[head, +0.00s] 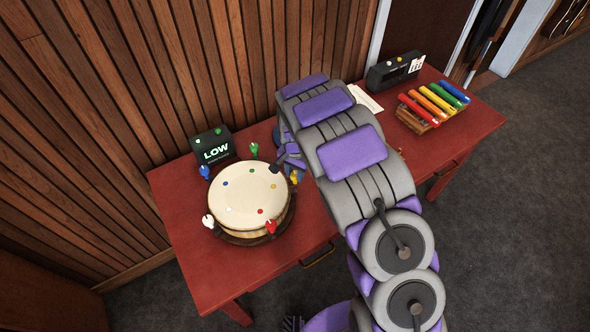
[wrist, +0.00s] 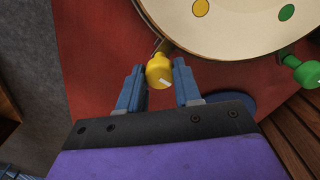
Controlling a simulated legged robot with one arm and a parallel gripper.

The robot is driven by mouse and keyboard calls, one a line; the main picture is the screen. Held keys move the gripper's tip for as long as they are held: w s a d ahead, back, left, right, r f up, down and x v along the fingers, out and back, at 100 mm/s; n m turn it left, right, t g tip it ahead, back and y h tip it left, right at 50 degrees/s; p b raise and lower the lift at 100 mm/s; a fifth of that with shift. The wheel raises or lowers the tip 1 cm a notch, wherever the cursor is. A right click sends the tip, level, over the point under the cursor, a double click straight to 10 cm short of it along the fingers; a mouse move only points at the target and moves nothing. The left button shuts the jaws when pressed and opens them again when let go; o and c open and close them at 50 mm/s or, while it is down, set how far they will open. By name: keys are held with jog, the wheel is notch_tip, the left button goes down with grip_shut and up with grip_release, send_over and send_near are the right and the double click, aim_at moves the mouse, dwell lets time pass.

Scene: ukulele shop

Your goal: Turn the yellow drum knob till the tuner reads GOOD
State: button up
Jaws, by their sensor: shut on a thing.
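The drum (head: 247,197) sits on the red table with a pale head and coloured knobs around its rim. The yellow knob (head: 294,177) is at its right side, close to my arm. In the wrist view the yellow knob (wrist: 159,72) sits between the two blue fingers of my gripper (wrist: 160,82), which is shut on it. A white mark shows on the knob. The tuner (head: 213,148) stands behind the drum at the left and reads LOW in pale letters. In the head view my arm hides most of the gripper.
The green knob (wrist: 304,70) is right of my gripper in the wrist view. Blue, white and red knobs (head: 271,227) ring the drum. A coloured xylophone (head: 433,103), a dark box (head: 395,70) and a paper (head: 367,99) lie toward the table's right. The wooden wall is behind.

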aim_at(294, 173)
jog(key=shift+w+r+m+p, duration=0.1)
jog(key=shift+m+p, duration=0.3)
jog(key=shift+m, duration=0.8)
jog(key=shift+a, duration=0.1)
jog(key=o, duration=1)
jog(key=shift+o, duration=0.2)
notch_tip(294, 173, up, 17)
jog(key=p, duration=0.2)
jog(key=shift+a, duration=0.15)
